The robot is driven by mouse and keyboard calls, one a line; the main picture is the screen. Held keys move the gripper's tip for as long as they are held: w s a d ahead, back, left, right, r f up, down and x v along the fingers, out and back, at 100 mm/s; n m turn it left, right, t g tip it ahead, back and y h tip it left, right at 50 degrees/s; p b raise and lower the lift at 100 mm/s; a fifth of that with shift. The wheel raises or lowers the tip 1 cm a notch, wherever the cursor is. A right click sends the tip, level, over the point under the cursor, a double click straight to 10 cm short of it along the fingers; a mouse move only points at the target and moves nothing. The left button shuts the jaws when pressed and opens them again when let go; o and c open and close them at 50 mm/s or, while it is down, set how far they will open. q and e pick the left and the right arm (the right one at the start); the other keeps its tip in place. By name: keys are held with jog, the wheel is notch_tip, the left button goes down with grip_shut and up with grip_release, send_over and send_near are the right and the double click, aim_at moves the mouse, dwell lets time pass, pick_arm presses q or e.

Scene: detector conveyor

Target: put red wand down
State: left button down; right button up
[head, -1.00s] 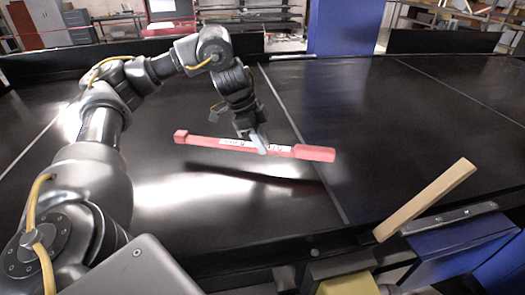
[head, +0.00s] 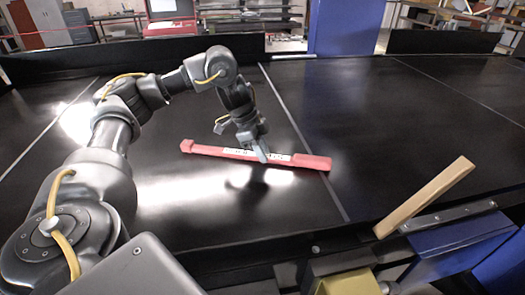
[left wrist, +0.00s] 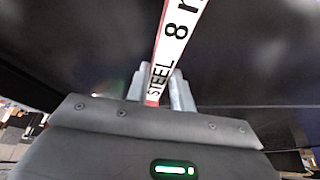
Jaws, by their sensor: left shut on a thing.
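The red wand (head: 308,161) is a long bar with a white lettered label and a thicker block at its right end. It lies level across the picture, low over the black conveyor belt (head: 400,130). I cannot tell whether it touches the belt. My left gripper (head: 262,156) is shut on the wand near its middle, from above. In the left wrist view, the wand's white label (left wrist: 177,38) reads "STEEL 8" and runs between the fingers (left wrist: 160,95). My right gripper is not in view.
A wooden bar (head: 425,198) rests tilted at the belt's near right edge, by a blue frame (head: 450,246). A blue pillar (head: 345,27) stands behind the belt. The belt around the wand is clear.

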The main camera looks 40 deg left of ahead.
aim_at(250, 154)
pick_arm(q)
jog(key=shift+f, duration=0.1)
jog(key=c, duration=1.2)
grip_release()
jog(key=shift+r, duration=0.25)
jog(key=p+v, duration=0.2)
jog(key=v, duration=0.9)
jog(key=shift+a+r, duration=0.2)
jog(key=shift+r, duration=0.15)
jog(key=shift+s, duration=0.15)
jog(key=shift+d+f, duration=0.1)
